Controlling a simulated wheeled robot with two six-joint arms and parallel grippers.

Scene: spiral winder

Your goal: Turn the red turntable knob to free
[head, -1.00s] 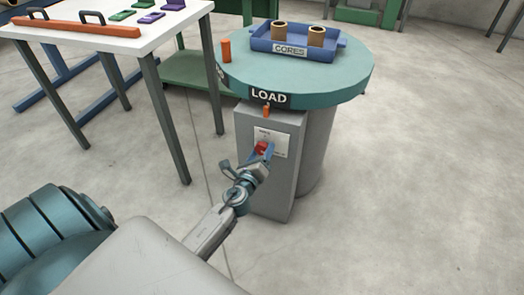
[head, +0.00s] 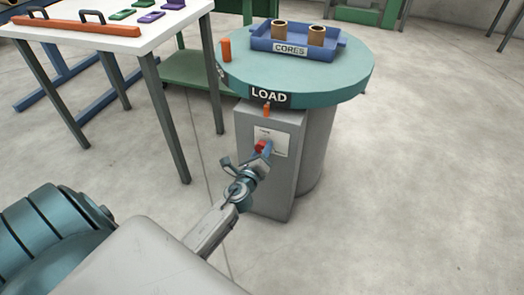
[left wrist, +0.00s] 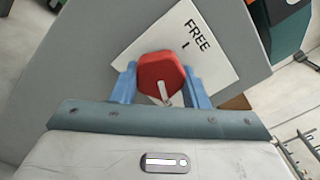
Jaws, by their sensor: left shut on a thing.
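The red turntable knob (head: 260,146) sits on a white label plate (head: 279,140) on the front of the grey pedestal (head: 268,190). In the left wrist view the knob (left wrist: 158,70) is between the two blue fingers of my left gripper (left wrist: 162,90), which is shut on it. A pale pointer bar shows on the knob's lower part. The word FREE and a short tick stand on the plate (left wrist: 215,60) at the knob's upper right, tilted in this view. In the head view my left gripper (head: 264,151) reaches the knob from the lower left. My right gripper is not in view.
Above the pedestal is a round teal turntable (head: 240,75) marked LOAD, with an orange peg (head: 226,50) and a blue CORES tray (head: 263,44) holding two brown cores (head: 316,36). A white table (head: 120,40) stands at the left. The floor at right is clear.

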